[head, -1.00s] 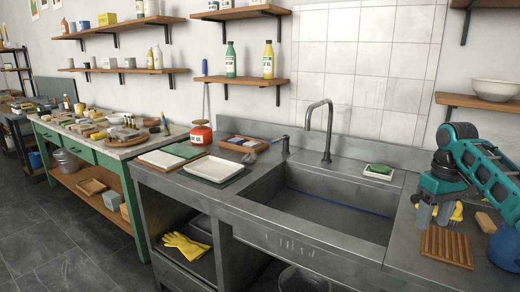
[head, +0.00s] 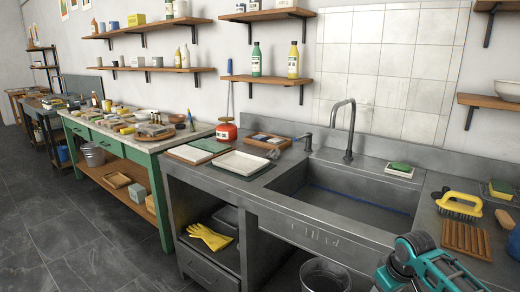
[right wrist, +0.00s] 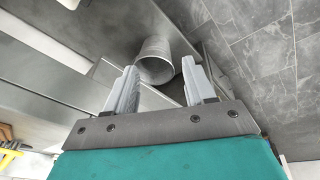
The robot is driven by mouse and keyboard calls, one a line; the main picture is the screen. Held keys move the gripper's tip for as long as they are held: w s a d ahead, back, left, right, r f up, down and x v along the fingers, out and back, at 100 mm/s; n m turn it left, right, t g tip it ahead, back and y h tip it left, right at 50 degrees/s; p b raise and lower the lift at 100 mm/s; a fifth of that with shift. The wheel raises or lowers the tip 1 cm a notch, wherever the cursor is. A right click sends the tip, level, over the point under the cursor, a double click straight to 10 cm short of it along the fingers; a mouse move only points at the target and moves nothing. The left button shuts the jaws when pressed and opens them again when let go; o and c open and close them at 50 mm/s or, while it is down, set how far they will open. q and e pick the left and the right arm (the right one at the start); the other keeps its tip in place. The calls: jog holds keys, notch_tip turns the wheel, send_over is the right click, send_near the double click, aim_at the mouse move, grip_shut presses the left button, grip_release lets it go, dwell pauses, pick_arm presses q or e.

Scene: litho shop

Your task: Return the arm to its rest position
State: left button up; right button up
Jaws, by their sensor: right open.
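My right arm (head: 432,268) shows as teal and black links at the bottom right of the head view, in front of the sink counter. Its fingertips are outside the head view. In the right wrist view my right gripper (right wrist: 160,88) is open, with its two grey fingers apart and nothing between them. Beyond the fingers is a metal bucket (right wrist: 155,60), apart from them. My left gripper is in neither view.
The steel sink (head: 340,205) fills the centre right. A yellow-handled brush (head: 461,205) and a wooden slatted rack (head: 466,240) lie on the counter to its right. Yellow gloves (head: 209,237) lie on the shelf below. The floor (head: 90,225) at left is clear.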

jog(key=s+a+f+t+y, duration=0.1)
jog(key=s+a+f+t, duration=0.1)
jog(key=s+a+f, duration=0.4)
jog(key=s+a+f+t+y, duration=0.25)
jog(key=s+a+f, duration=0.25)
jog(key=s+a, duration=0.35)
jog(key=s+a+r+m+t+h, duration=0.1)
jog(key=s+r+t, duration=0.2)
jog(key=s, duration=0.5)
jog(key=shift+s+a+r, duration=0.15)
jog(key=shift+s+r, duration=0.05)
jog(key=shift+r, duration=0.15)
